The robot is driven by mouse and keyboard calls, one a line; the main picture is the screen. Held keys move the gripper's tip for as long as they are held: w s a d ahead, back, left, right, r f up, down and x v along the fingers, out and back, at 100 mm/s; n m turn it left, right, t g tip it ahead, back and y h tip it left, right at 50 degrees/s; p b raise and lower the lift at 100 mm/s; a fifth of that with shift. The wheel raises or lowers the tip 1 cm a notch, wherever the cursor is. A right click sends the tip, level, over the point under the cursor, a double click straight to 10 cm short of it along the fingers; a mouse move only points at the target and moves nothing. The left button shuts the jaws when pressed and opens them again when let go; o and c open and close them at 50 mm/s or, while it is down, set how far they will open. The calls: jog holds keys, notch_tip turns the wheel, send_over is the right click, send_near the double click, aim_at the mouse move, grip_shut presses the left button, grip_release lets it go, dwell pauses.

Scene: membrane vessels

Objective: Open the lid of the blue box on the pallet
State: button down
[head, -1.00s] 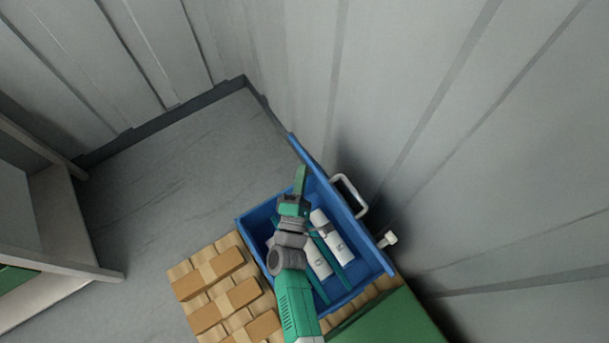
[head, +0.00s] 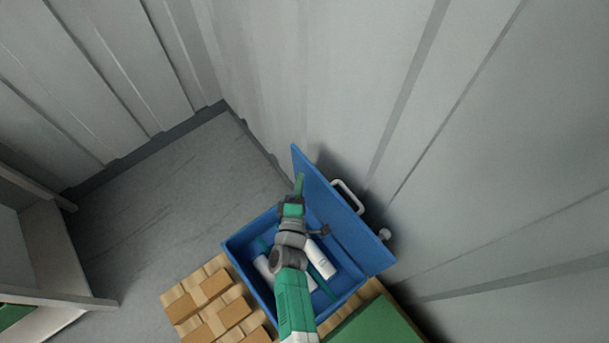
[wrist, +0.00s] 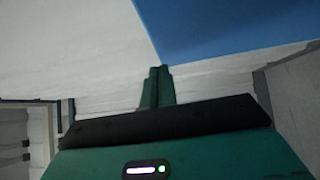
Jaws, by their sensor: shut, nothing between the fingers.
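The blue box (head: 240,247) sits on the wooden pallet (head: 190,293) in the head view. Its lid (head: 340,219) stands raised at the wall side, tilted back, with a pale handle (head: 349,196) on its outer face. White cylinders (head: 320,259) and teal bars lie inside the box. My gripper (head: 300,183) is shut and empty, over the box beside the lid's inner face; I cannot tell whether it touches. In the wrist view my gripper (wrist: 157,86) points up at the pale wall, with the blue lid (wrist: 230,25) at upper right. My arm hides part of the box interior.
Grey corrugated walls (head: 480,130) stand close behind the lid. A shelf unit (head: 50,250) stands far left. The grey floor (head: 165,195) between is clear.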

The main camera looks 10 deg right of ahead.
jog(key=a+p+v, duration=0.1)
jog(key=p+v, duration=0.2)
jog(key=v, duration=0.8)
jog(key=shift+a, duration=0.3)
jog(key=shift+r, duration=0.15)
